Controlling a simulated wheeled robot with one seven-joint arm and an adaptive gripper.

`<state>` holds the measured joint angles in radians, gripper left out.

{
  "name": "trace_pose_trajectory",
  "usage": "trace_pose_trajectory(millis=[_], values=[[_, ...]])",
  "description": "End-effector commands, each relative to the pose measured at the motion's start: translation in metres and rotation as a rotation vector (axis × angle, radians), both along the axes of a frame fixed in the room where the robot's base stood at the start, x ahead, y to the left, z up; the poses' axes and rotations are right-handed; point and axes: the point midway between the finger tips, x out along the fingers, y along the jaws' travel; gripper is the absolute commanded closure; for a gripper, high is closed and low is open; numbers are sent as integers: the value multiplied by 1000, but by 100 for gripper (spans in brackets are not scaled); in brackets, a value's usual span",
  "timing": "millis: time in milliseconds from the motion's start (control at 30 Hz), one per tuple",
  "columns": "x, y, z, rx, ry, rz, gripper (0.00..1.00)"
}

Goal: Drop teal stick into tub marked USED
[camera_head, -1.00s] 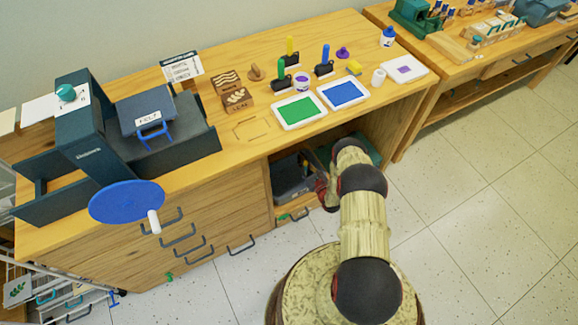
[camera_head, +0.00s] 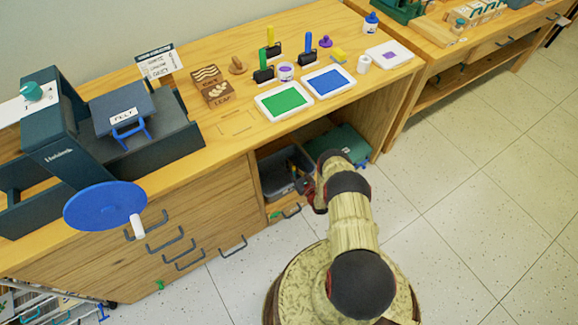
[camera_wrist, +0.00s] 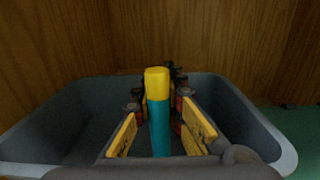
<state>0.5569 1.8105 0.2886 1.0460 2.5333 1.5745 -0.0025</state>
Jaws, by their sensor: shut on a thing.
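In the wrist view a teal stick (camera_wrist: 160,135) with a yellow end stands upright between the pads of my gripper (camera_wrist: 160,118), which is shut on it. A grey open tub (camera_wrist: 62,122) spreads around and beyond the stick. The frame does not show clearly how far the stick is inside its rim. In the head view the grey tub (camera_head: 274,178) sits in the open bay under the workbench, and my gripper (camera_head: 303,189) is at its front right side, mostly hidden by my arm. No USED mark can be read.
A dark green tub (camera_head: 345,146) stands right of the grey one in the bay. The bay's wooden side walls and the bench top (camera_head: 215,155) close it in. Ink pads, stamps and a press stand on the bench. Tiled floor to the right is clear.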

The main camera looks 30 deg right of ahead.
Motion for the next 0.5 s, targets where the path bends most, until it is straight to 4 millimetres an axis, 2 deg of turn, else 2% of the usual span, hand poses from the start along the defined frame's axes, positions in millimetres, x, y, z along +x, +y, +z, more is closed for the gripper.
trace_pose_trajectory(millis=[500], values=[[-1, 0, -12, 1, 2, 0, 100]])
